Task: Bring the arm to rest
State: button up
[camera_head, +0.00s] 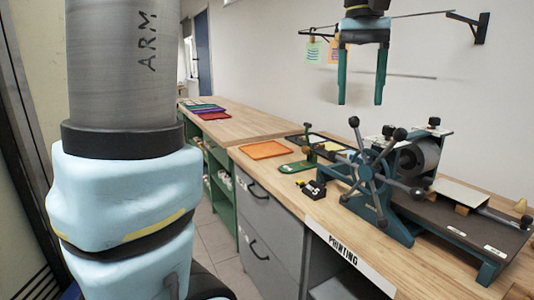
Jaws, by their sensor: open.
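My gripper (361,98) hangs at the upper right of the head view, pointing down. Its two green fingers are spread apart with nothing between them. It is in the air above the wooden worktop (235,123), with the white wall behind it. My arm's grey and light blue links fill the left of the view. How the arm joins to the gripper is out of view above.
A printing press (385,190) with a spoked wheel stands on the worktop at right. An orange tray (266,150) and a small green tool (309,152) lie left of it. Grey drawers (268,222) are below. A wall rail (480,28) runs behind my gripper.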

jog(key=a+f+n+t, duration=0.1)
jog(key=a+f, duration=2.3)
jog(key=f, duration=0.4)
jog(key=shift+s+t, duration=0.25)
jog(key=shift+t, duration=0.05)
